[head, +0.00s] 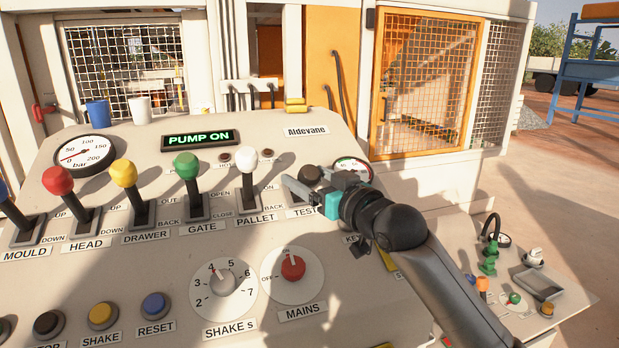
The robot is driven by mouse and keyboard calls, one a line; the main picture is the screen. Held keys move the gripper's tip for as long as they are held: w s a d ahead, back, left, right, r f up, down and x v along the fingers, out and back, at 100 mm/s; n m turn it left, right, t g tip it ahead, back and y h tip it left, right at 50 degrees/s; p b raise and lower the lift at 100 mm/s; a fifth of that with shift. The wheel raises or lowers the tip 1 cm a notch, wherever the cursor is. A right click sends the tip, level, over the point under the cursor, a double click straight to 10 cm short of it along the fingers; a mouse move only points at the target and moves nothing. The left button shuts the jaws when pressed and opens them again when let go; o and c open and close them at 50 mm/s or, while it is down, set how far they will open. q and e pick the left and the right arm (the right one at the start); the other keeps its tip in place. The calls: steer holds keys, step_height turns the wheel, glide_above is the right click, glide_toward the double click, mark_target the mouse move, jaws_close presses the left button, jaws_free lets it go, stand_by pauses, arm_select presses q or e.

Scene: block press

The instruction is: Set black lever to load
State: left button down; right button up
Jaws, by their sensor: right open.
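The black lever's knob (308,174) shows at the right end of the lever row on the sloping panel. Its stem and slot are mostly hidden by my right gripper. A label reading TEST (301,211) sits below it. No LOAD label is readable; that spot is covered by my gripper and arm. My right gripper (303,181) is open, its fingers at the black knob, one on the near side. I cannot tell whether they touch it. My left gripper is not in view.
The white-knobbed PALLET lever (249,165) stands close to the left, then the green GATE lever (187,170) and others. A gauge (353,166) lies just behind my gripper. The red MAINS knob (292,267) is below. The display (200,138) reads PUMP ON.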

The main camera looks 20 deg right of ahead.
jaws_close()
stand_by(0.6)
stand_by(0.3)
